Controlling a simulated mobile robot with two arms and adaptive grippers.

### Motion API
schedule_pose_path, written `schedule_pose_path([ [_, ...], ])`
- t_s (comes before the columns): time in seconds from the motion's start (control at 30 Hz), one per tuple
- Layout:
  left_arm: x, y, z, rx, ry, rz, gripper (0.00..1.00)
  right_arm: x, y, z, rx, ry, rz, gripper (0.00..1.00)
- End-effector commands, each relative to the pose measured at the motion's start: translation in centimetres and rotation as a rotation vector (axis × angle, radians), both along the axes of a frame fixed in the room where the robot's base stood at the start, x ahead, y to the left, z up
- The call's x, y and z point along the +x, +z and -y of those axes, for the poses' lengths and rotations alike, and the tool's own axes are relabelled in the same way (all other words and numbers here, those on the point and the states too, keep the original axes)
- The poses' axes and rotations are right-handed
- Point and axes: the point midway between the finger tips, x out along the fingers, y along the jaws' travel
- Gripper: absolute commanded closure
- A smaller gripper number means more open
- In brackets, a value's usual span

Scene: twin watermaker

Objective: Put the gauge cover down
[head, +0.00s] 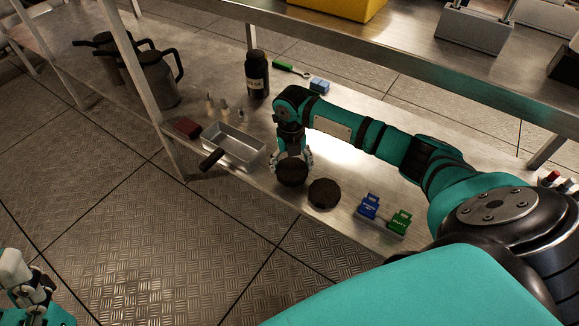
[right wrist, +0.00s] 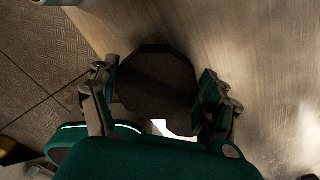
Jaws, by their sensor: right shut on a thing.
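A dark round cover (head: 291,173), which I take to be the gauge cover, is between the fingers of my right gripper (head: 293,160), low over the front edge of the lower metal shelf. My right gripper is shut on it. In the right wrist view the cover (right wrist: 157,82) shows as a dark many-sided disc between the two fingers. I cannot tell whether it touches the shelf. A second dark round disc (head: 324,193) lies on the shelf just right of it. My left gripper (head: 28,275) shows partly at the lower left edge, and its fingers are unclear.
Left of the cover stands a metal tray (head: 235,146) with a dark handle over the shelf edge. A blue block (head: 369,206) and a green block (head: 400,221) stand to the right. A black bottle (head: 257,74) and dark jugs (head: 158,80) stand farther back. An upper shelf overhangs.

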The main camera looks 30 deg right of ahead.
Motion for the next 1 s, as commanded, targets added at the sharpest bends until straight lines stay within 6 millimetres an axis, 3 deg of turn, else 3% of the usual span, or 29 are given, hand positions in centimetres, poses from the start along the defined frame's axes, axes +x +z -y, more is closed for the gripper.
schedule_pose_path([
  [0.23, 0.1, -1.3, 0.0, 0.001, 0.001, -0.003, 0.0, 1.7, -0.6, 0.5, 0.001, 0.0, -0.001, 0.59],
  [0.37, 0.1, -2.8, 0.0, 0.001, 0.001, -0.003, 0.0, 1.4, -3.1, 0.5, 0.001, 0.001, -0.003, 0.59],
  [0.63, 0.3, -2.1, 0.1, 0.004, 0.001, 0.018, 0.0, 1.4, -3.7, 0.5, -0.001, 0.001, 0.0, 0.59],
  [0.67, 0.3, -2.1, 0.1, 0.004, 0.001, 0.018, 0.0, 1.4, -3.7, 0.5, -0.001, 0.001, 0.0, 0.19],
  [0.8, 0.3, -2.1, 0.1, 0.004, 0.001, 0.018, 0.0, 1.4, -3.7, 0.5, -0.001, 0.001, 0.0, 0.01],
  [1.0, 0.3, -2.2, 0.1, 0.004, 0.001, 0.014, 0.0, 1.4, -3.7, 0.5, -0.001, 0.001, 0.0, 0.0],
])
